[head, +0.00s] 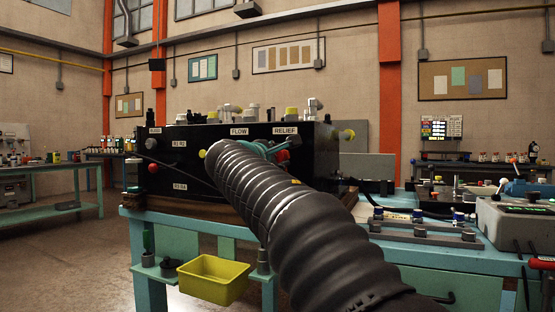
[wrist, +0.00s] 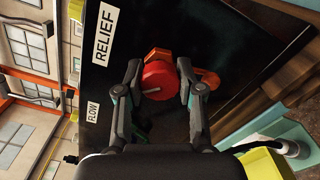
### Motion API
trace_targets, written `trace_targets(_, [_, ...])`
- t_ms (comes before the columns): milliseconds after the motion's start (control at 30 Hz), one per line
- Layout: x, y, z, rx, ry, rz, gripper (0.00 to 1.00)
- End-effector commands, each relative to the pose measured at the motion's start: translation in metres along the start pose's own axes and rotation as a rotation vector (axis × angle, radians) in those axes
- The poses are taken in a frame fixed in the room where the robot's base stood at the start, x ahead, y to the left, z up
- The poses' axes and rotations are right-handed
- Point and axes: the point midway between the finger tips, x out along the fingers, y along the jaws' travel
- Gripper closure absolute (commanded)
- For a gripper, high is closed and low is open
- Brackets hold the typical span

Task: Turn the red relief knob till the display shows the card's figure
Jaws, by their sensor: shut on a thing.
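The red relief knob (wrist: 156,84), with a pale pointer line on its face, is on the black panel near the RELIEF label (wrist: 105,32). My gripper (wrist: 160,76) is shut on the knob, one finger on each side. In the head view my gripper (head: 264,149) is at the front of the black power unit (head: 187,158), mostly hidden by my arm. A red round part (head: 282,155) shows just beside it, under the RELIEF label (head: 285,131).
An orange part (wrist: 207,82) sits behind the knob, close to one finger. A yellow bin (head: 212,279) hangs at the teal bench's front. Fittings and a grey box (head: 520,228) occupy the bench at right. Open floor (head: 60,262) lies to the left.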

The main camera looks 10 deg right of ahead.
Motion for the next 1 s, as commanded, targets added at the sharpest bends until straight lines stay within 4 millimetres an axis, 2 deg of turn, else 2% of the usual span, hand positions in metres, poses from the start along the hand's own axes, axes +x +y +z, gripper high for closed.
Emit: trace_targets(1000, [0.0,-0.0025,-0.0013,0.855,0.0,0.0,0.98])
